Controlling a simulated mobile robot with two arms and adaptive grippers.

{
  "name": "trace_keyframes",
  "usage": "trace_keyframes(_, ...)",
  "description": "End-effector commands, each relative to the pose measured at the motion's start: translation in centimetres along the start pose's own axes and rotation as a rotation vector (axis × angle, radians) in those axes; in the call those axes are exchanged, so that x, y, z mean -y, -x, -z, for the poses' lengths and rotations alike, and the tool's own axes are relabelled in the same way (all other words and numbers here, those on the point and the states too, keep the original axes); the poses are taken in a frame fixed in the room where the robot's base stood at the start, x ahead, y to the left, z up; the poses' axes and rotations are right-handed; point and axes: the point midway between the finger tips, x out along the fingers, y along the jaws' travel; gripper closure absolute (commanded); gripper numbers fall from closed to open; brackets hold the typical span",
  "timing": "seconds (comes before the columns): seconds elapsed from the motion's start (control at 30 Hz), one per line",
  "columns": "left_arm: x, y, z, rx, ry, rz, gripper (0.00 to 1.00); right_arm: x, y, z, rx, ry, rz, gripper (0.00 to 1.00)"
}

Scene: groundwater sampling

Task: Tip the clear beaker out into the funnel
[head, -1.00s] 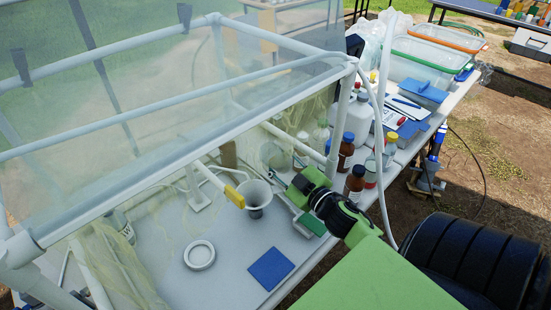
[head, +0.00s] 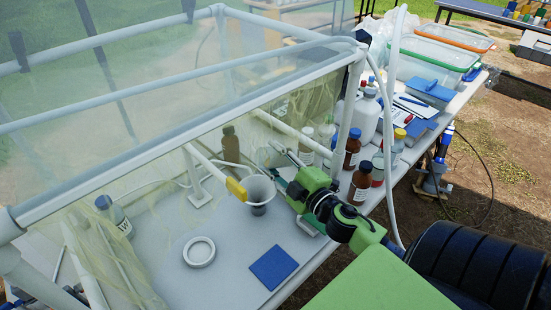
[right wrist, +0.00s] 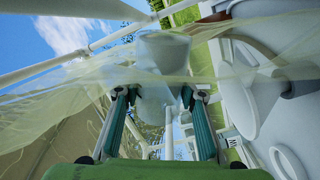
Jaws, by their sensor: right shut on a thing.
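The white funnel (head: 259,191) stands on the bench inside the clear-sheeted frame, beside a yellow clamp (head: 237,190). My right gripper (head: 277,166) is just behind and right of the funnel, higher than the bench. In the right wrist view, my right gripper (right wrist: 157,97) is shut on the clear beaker (right wrist: 160,60), which sits between the teal fingers. The beaker is faint in the head view (head: 267,157) and looks tilted; what it contains is unclear. A large grey-white round shape (right wrist: 238,105), probably the funnel, is at the right in the wrist view. My left gripper is out of view.
White frame bars (head: 192,155) and thin yellowish sheeting (head: 105,255) surround the work area. A white ring (head: 199,251) and a blue pad (head: 273,267) lie on the bench in front. Brown bottles (head: 360,183) and a white jug (head: 366,115) stand right of the gripper.

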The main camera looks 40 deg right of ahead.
Motion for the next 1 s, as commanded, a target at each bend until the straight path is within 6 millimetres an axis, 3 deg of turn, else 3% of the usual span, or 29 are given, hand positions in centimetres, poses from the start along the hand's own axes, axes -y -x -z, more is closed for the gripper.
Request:
trace_keyframes(0.7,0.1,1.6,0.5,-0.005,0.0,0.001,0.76,1.3,0.0,2.6,-0.001,0.64,0.0,0.86)
trace_keyframes(1.0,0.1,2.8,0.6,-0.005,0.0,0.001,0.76,1.4,0.0,3.6,0.0,0.83,0.0,0.86)
